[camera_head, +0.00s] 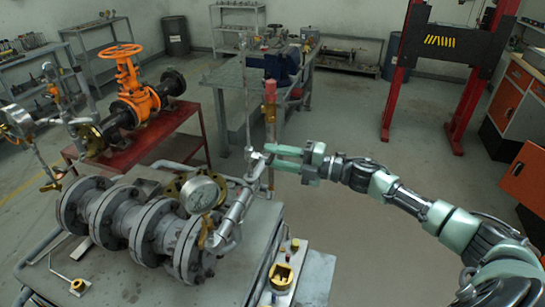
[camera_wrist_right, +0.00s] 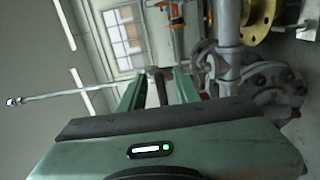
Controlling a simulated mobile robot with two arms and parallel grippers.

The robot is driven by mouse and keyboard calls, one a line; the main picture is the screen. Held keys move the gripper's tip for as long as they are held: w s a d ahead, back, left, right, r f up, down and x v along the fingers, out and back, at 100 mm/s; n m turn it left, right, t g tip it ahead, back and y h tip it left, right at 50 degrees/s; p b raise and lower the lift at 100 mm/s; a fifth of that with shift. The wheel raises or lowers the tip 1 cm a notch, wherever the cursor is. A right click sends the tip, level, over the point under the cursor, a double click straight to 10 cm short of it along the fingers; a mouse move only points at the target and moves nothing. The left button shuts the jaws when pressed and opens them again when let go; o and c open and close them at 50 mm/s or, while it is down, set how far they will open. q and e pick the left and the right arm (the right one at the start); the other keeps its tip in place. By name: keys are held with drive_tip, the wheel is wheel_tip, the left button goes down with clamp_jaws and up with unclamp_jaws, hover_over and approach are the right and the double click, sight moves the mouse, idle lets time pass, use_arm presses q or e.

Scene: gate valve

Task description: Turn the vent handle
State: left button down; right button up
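My right gripper (camera_head: 270,156) reaches in from the right, with its two green fingers apart. Its fingertips are at the small vent fitting (camera_head: 254,158) on the pipework behind the gauge. In the right wrist view, a short dark bar, seemingly the vent handle (camera_wrist_right: 159,88), shows between the open fingers (camera_wrist_right: 157,92). I cannot tell whether either finger touches it. A thin metal rod (camera_head: 246,95) rises from the fitting; it points left in the wrist view (camera_wrist_right: 80,93). My left gripper is not in view.
A flanged grey pipe assembly (camera_head: 130,225) with a round gauge (camera_head: 201,194) fills the bench at left. A red-topped upright rod (camera_head: 270,92) stands close to my fingers. An orange valve (camera_head: 138,95) sits on a red stand behind. The floor at right centre is clear.

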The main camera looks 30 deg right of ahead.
drive_tip(key=b+v, duration=0.2)
drive_tip(key=v, duration=0.5)
idle(0.6)
